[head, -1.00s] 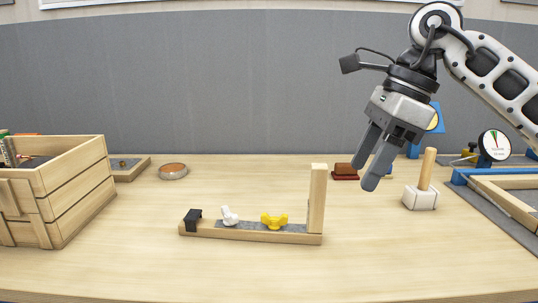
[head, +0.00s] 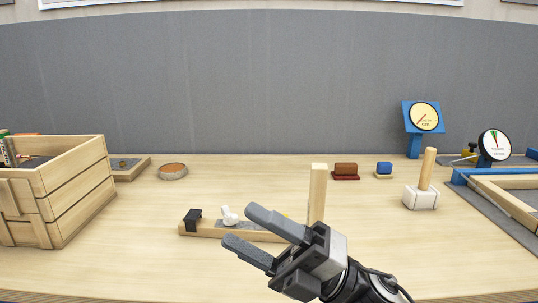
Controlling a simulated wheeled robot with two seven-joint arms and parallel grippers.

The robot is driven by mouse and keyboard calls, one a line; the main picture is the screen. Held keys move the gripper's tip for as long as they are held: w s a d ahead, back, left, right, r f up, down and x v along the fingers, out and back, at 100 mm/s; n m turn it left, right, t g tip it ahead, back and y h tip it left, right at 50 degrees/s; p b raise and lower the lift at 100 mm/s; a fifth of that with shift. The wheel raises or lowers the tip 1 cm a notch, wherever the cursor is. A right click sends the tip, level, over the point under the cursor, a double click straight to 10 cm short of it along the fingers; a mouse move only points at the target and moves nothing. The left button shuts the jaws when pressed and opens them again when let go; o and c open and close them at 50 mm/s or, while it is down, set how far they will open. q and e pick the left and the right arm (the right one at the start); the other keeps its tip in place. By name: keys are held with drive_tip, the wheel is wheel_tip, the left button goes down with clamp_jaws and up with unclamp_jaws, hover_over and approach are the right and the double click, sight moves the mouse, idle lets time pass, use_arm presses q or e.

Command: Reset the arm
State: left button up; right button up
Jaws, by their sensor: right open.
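My right gripper (head: 258,235) is in the lower middle of the head view, with its arm coming in from the bottom right. Its two grey fingers are apart and empty, pointing to the upper left. It is in front of the wooden fixture (head: 205,230), which has an upright post (head: 318,192) at its right end and a black block (head: 193,219) at its left end. A white knob (head: 229,216) shows on the fixture. My left gripper is not in view.
A wooden crate (head: 75,190) stands at the left, with a round dish (head: 173,171) beyond it. A blue-edged frame (head: 500,182) lies far right.

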drive_tip(key=w+d+f+m+t+h, duration=0.1)
drive_tip(key=d+f+m+t+h, duration=0.55)
drive_tip(key=m, duration=0.75)
drive_tip(key=d+f+m+t+h, duration=0.3)
drive_tip(key=f+m+t+h, duration=0.6)
drive_tip(key=m, duration=0.4)
use_arm(q)
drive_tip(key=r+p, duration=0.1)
drive_tip(key=p, duration=0.2)
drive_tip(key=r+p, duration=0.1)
drive_tip(key=p, duration=0.2)
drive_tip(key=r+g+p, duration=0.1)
drive_tip(key=p, duration=0.2)
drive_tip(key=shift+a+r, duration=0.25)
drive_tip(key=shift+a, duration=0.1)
use_arm(e)
drive_tip(key=s+d+f+m+g+h, duration=0.5)
drive_tip(key=s+d+f+m+g, duration=0.1)
drive_tip(key=s+f, duration=0.4)
drive_tip(key=s+m+g, duration=0.1)
drive_tip(key=m, duration=0.1)
drive_tip(key=shift+s+f+m, duration=0.2)
drive_tip(key=shift+f+m, duration=0.1)
drive_tip(key=shift+f, duration=0.1)
